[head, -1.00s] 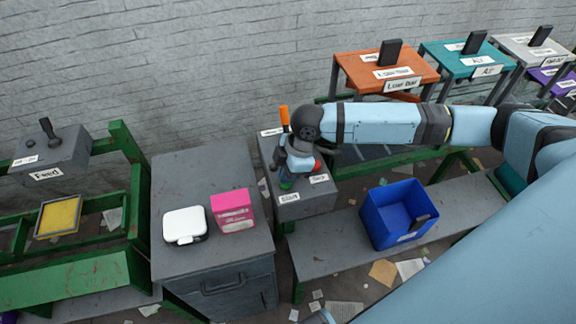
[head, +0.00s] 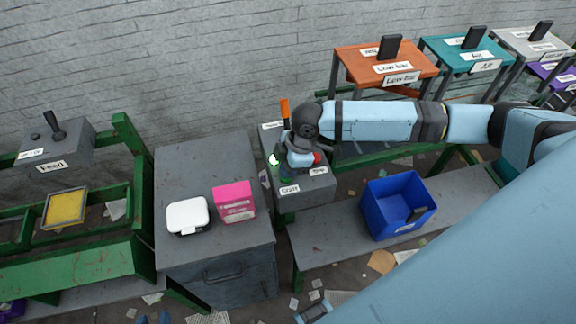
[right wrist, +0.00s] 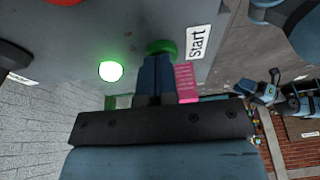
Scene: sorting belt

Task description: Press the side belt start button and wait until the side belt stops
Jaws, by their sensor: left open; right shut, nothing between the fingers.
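The grey control box (head: 305,190) stands right of the grey cabinet. Its green start button (right wrist: 161,46) is beside the "Start" label (right wrist: 196,42) in the right wrist view. My right gripper (right wrist: 154,62) is shut and empty, its tips at the button; I cannot tell how far the button is pressed. A round lamp (right wrist: 110,71) glows green beside it, also visible in the head view (head: 274,160). A red button (head: 317,158) is partly hidden by my gripper. My left gripper (head: 153,318) barely shows at the bottom edge, open. The belt behind my right arm is mostly covered; its motion cannot be told.
An orange-handled lever (head: 285,110) rises close behind my right gripper. A white case (head: 187,216) and a pink box (head: 234,202) stand on the cabinet (head: 210,262). A blue bin (head: 385,215) sits on the grey bench to the right. Coloured tables line the wall.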

